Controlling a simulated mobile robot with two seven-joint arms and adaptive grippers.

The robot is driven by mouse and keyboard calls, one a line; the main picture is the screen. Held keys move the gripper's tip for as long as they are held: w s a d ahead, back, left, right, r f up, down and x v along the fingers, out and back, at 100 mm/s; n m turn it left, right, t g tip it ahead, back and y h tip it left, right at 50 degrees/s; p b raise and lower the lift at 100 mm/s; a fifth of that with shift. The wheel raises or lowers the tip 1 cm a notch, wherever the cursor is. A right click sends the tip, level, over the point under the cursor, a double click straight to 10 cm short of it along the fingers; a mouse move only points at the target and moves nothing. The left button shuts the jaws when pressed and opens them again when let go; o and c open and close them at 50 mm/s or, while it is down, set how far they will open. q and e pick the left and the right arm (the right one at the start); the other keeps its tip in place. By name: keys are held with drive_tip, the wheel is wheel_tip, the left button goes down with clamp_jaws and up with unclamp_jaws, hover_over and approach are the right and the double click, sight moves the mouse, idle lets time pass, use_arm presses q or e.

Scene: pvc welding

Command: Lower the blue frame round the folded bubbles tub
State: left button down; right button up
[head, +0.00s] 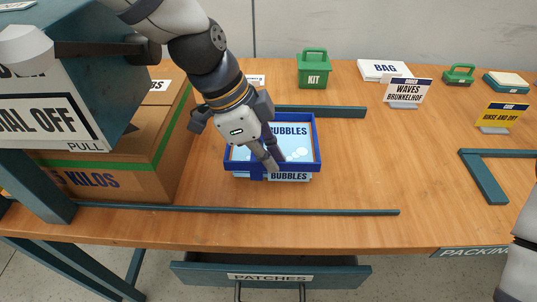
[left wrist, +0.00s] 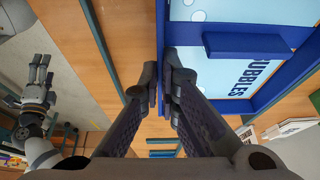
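The blue frame (head: 317,150) is around the bubbles tub (head: 297,143), near the level of its top. The tub's pale top shows inside it, and part of the tub's labelled front shows below the front rim. My left gripper (head: 277,163) comes down from above at the front side of the frame. In the left wrist view its fingers (left wrist: 160,83) stand on both sides of a blue frame wall (left wrist: 161,35), seemingly shut on it. The tub (left wrist: 225,75) lies to the right there. My right gripper (left wrist: 36,85) shows in the left wrist view, empty, fingers apart.
A large cardboard box (head: 130,165) stands close on the left. Dark strips lie in front (head: 240,211) and behind (head: 330,112). A green kit box (head: 313,70) stands behind. A patches drawer (head: 335,275) stands open below.

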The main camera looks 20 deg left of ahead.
use_arm(q)
drive_tip(key=c, duration=1.7)
unclamp_jaws()
drive_tip(key=shift+s+f, duration=0.15)
drive_tip(key=shift+f, duration=0.15)
drive_tip(key=v, duration=0.7)
drive_tip(key=shift+r, duration=0.3)
